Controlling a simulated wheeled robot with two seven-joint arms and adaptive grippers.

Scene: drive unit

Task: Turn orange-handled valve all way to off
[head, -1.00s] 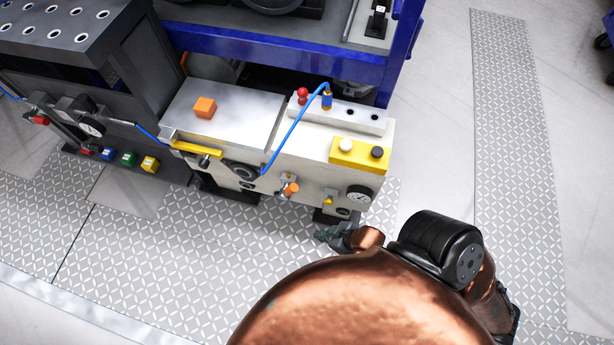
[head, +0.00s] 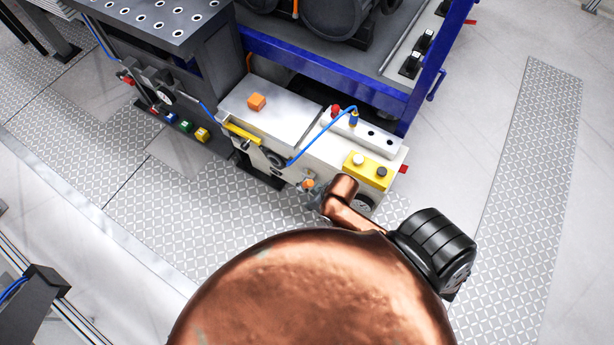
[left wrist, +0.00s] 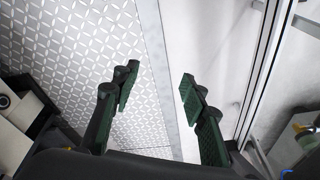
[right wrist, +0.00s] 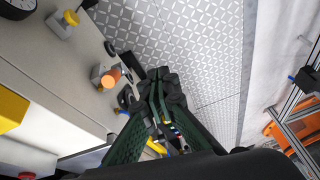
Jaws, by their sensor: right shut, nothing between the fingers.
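The orange-handled valve (head: 308,183) is on the front face of the cream drive unit (head: 330,165). In the right wrist view its orange handle (right wrist: 111,77) sticks out from the panel, left of my fingertips. My right gripper (right wrist: 160,80) is shut and empty, close beside the handle, with a small gap seen between them. In the head view the right gripper (head: 316,197) is small and partly hidden behind my copper arm link. My left gripper (left wrist: 156,82) is open and empty above the floor, away from the unit; it is outside the head view.
A yellow-handled valve (right wrist: 67,22) and a round gauge (right wrist: 17,8) are further along the panel. A blue hose (head: 322,132) arcs over the unit. A yellow button box (head: 368,170) and an orange cube (head: 257,102) sit on top. Patterned floor plates (head: 170,215) in front are clear.

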